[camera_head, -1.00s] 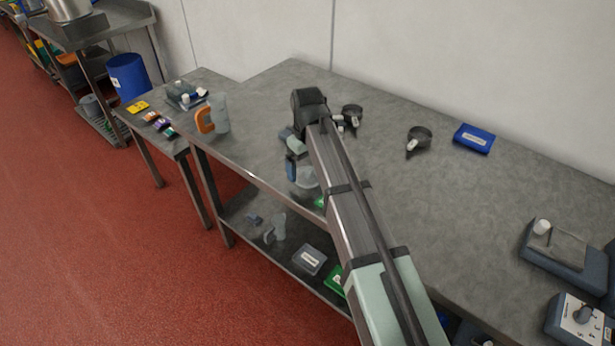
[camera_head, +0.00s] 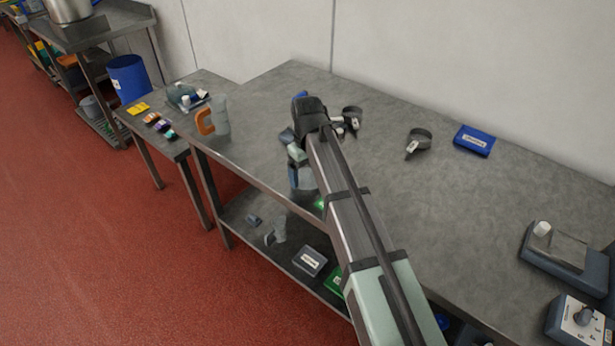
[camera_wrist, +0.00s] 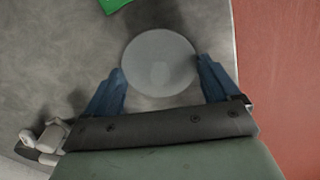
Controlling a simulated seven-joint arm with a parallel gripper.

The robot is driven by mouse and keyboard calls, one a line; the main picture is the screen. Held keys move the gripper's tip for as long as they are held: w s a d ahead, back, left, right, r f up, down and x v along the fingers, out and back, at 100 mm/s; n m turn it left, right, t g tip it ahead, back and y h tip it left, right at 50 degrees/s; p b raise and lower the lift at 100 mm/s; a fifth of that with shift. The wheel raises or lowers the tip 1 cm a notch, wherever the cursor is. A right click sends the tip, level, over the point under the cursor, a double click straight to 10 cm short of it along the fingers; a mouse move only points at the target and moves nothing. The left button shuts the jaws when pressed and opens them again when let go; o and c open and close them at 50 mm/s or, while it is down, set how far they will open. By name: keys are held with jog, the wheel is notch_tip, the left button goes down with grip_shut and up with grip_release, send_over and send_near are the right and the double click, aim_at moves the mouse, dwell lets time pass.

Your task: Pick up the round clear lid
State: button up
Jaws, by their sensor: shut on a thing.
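The round clear lid (camera_wrist: 158,62) shows in the wrist view as a pale, see-through disc between my two blue fingers. My gripper (camera_wrist: 163,72) is shut on it, with a finger at its left and right edges. In the head view my gripper (camera_head: 300,178) points down at the front edge of the long steel table, partly hidden by my own arm. The lid cannot be made out clearly in that view.
The steel table (camera_head: 480,220) holds two dark round items with pale tags, one tagged (camera_head: 417,143), and a blue box (camera_head: 474,140). The lower shelf (camera_head: 240,225) holds a grey labelled box (camera_head: 309,261) and green items.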

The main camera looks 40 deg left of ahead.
aim_at(308, 173)
notch_tip(308, 173, up, 9)
jog(key=shift+f, duration=0.1)
jog(key=shift+w+r, duration=0.1)
jog(key=shift+r, duration=0.2)
jog(key=w+a+r, duration=0.3)
jog(key=w+a, duration=0.2)
jog(key=w, duration=0.4)
jog(key=w+a+r, duration=0.4)
jog(key=w+a, duration=0.2)
jog(key=w, duration=0.2)
jog(key=shift+w+r, duration=0.3)
jog(key=shift+w, duration=0.1)
jog(key=shift+f, duration=3.45)
jog(key=shift+f, duration=0.6)
